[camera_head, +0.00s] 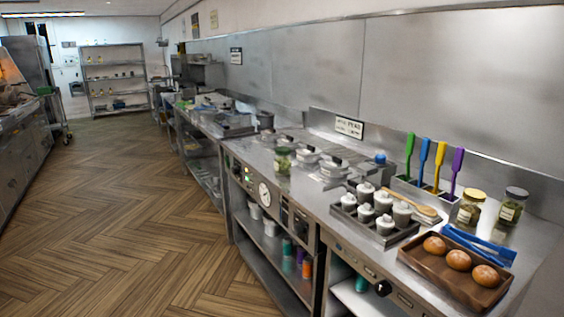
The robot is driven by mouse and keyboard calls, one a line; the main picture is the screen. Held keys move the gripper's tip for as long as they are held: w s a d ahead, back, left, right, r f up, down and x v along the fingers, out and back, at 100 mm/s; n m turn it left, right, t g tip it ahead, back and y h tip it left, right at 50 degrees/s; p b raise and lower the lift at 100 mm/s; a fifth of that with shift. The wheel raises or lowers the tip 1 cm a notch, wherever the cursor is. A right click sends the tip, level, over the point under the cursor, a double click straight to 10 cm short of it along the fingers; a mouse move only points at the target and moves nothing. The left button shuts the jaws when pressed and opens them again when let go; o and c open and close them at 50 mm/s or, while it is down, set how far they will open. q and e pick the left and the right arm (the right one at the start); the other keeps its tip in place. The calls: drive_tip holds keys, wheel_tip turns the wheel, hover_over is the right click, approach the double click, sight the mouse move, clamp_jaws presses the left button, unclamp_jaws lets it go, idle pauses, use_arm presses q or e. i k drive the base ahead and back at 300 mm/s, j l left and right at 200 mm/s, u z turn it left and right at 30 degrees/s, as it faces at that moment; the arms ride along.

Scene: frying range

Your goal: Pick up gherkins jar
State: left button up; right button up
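Several jars stand on the steel counter, and their labels are too small to read. A glass jar with green contents and a green lid (283,160) stands near the counter's front edge, left of the covered pans. A jar with a yellow lid (470,208) and a jar with a dark lid (511,207) stand at the right, behind the bun tray. I cannot tell for sure which is the gherkins jar; the green one looks most like it. Neither of my grippers is in view.
A wooden tray (411,258) with three buns lies at the right front, with blue tongs (477,245) behind it. A rack of white-lidded pots (341,211) and colored-handled utensils (441,165) stand nearby. The wooden floor (130,220) left of the counter is clear.

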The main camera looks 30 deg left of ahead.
sight(283, 163)
drive_tip(key=j+u, duration=0.1)
drive_tip(key=j, duration=0.45)
drive_tip(key=i+j+u, duration=0.15)
drive_tip(key=j, duration=0.4)
drive_tip(key=i+j+u, duration=0.1)
drive_tip(key=j, duration=0.45)
